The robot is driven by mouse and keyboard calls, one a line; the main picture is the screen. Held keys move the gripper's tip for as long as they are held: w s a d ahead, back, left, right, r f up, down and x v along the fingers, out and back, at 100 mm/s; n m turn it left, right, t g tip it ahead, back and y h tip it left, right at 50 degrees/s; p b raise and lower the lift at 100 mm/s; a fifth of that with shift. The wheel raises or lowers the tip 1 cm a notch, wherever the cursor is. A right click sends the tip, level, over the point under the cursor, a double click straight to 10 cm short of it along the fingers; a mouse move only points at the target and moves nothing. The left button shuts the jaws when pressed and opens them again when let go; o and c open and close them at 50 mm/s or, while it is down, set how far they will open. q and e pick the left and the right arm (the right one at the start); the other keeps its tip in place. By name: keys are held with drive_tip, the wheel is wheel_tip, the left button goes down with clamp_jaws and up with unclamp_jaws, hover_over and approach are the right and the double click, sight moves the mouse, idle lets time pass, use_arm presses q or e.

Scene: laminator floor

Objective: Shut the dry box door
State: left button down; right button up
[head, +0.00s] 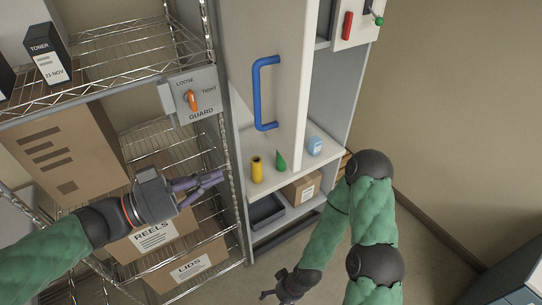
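The dry box door (285,45) is a pale panel with a blue bar handle (257,95). It stands ajar, its free edge on the right, and the inside of the dry box (337,95) shows beyond that edge. My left gripper (222,175) is in front of the wire rack's right post, below and left of the handle and apart from it. Its fingers look parted and empty. My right gripper (268,294) hangs low near the floor at the bottom; it is small and partly hidden, so its fingers are unclear.
A yellow cylinder (257,170), green cone (281,160) and blue item (314,146) stand on the shelf below the door. A guard switch panel (193,95) is left of the door. Wire racks with boxes fill the left.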

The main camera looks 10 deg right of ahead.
sight(292, 155)
use_arm(q)
drive_tip(key=s+r+m+g, duration=0.1)
drive_tip(key=s+r, duration=0.2)
drive_tip(key=x, duration=0.4)
drive_tip(key=p+x, duration=0.1)
drive_tip(key=x, duration=0.4)
drive_tip(key=p+x, duration=0.1)
drive_tip(key=x, duration=0.3)
drive_tip(key=shift+s+d+f, duration=0.1)
drive_tip(key=shift+d+f, duration=0.25)
use_arm(e)
drive_tip(key=r, duration=0.3)
drive_tip(key=shift+s+a, duration=0.2)
drive_tip(key=shift+s, duration=0.1)
